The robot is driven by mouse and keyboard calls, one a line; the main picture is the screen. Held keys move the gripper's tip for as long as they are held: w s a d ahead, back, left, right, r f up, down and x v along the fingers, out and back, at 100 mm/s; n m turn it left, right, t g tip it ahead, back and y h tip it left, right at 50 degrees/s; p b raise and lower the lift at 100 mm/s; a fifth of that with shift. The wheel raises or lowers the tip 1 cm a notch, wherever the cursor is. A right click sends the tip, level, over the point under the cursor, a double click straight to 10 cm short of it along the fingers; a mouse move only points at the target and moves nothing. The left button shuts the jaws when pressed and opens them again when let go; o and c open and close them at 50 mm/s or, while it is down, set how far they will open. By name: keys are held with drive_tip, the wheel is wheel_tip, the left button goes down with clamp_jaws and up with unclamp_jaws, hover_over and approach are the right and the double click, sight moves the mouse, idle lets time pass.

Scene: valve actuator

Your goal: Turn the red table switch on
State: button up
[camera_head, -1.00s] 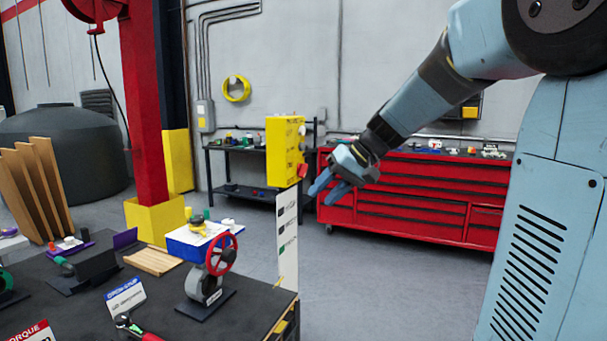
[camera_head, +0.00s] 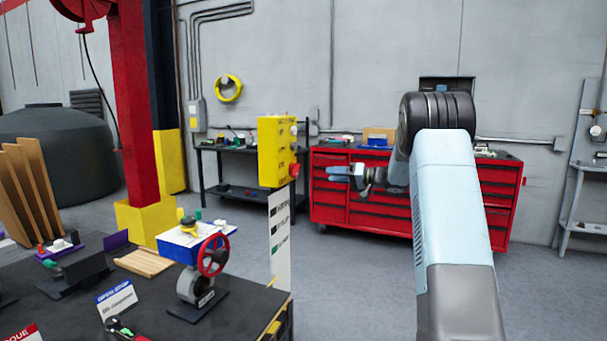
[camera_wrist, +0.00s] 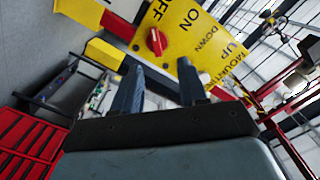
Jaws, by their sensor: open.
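The yellow switch box (camera_head: 275,152) stands on a white panel at the right end of the black workbench. The red switch (camera_head: 294,170) sticks out from its right side, low down. In the wrist view the red switch (camera_wrist: 156,41) is a knob on the yellow face, beside the words ON and OFF. My gripper (camera_head: 335,174) is to the right of the box, at about the switch's height, with its fingers toward it. The two fingers (camera_wrist: 161,92) are apart and empty, and the knob appears beyond them, slightly left of their middle. No contact shows.
The black workbench (camera_head: 150,318) holds a valve with a red handwheel (camera_head: 213,255), a blue-and-white tray, signs and tools. A red tool cabinet (camera_head: 365,217) stands behind my arm. The floor right of the workbench is clear.

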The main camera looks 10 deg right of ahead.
sight(294, 171)
drive_tip(key=w+d+x, duration=0.1)
drive_tip(key=x, duration=1.2)
drive_tip(key=shift+w+a+t, duration=0.25)
drive_tip(key=shift+w+t, duration=0.05)
drive_tip(key=shift+w, duration=0.05)
